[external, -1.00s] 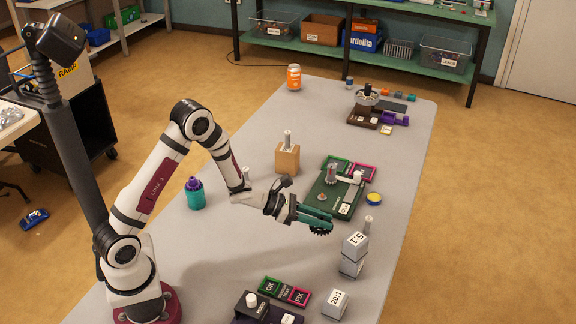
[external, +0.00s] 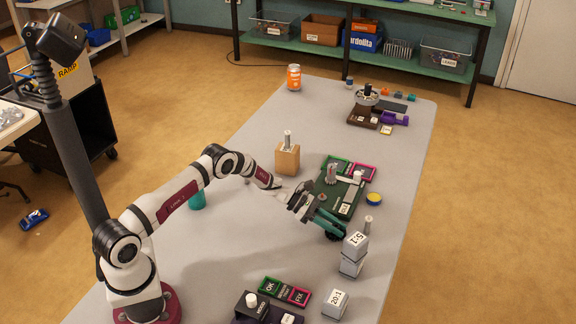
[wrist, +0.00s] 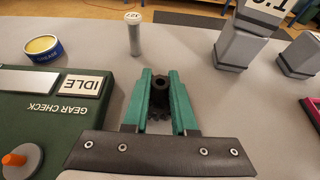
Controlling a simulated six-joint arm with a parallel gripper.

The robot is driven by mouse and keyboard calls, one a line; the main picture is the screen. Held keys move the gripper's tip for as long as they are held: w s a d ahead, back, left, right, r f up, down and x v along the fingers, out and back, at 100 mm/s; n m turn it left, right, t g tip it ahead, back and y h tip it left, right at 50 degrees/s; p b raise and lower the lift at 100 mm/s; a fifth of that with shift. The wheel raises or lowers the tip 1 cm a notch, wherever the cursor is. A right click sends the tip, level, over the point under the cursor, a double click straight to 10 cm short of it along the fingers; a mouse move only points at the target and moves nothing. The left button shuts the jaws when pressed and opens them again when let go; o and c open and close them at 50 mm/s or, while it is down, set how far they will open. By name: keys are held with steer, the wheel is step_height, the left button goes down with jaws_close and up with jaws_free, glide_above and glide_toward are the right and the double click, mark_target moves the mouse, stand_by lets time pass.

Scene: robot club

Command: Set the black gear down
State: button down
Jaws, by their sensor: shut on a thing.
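My gripper (external: 338,232) is shut on the black gear (wrist: 160,95). In the wrist view the gear's dark hub shows between the two green fingers, with its teeth just below. In the external view the gear (external: 333,237) is a dark shape at the fingertips, partly hidden by them. It is low over the grey table, just in front of the green gear-check station (external: 325,203). I cannot tell whether it touches the table. The station also shows at left in the wrist view (wrist: 50,125), with an IDLE sign (wrist: 83,86).
A small grey cylinder (external: 368,226) stands close to the right of the gripper. A yellow-topped tin (external: 374,199) is beyond it. Stacked grey boxes (external: 352,262) stand near, at front right. A wooden block (external: 287,160) is behind.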

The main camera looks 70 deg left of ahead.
steer(key=c, duration=0.7)
jaws_free()
steer(key=v, duration=1.2)
steer(key=shift+r, duration=0.15)
steer(key=s+d+r+m+g+y, duration=0.2)
steer(key=s+d+r+m+g, duration=0.7)
steer(key=s+d+r+m, duration=0.7)
steer(key=s+m+y, duration=0.3)
steer(key=s+m, duration=0.2)
steer(key=s, duration=0.2)
steer(key=s+a+m+y, duration=0.1)
steer(key=s+m+y, duration=0.2)
steer(key=s+m, duration=0.3)
steer(key=s+a+r+m+y, duration=0.1)
steer(key=s+m+y, duration=0.2)
steer(key=s+m, duration=0.2)
steer(key=shift+s+a+g+y, duration=0.15)
steer(key=shift+s+g+y, duration=0.15)
steer(key=shift+s, duration=1)
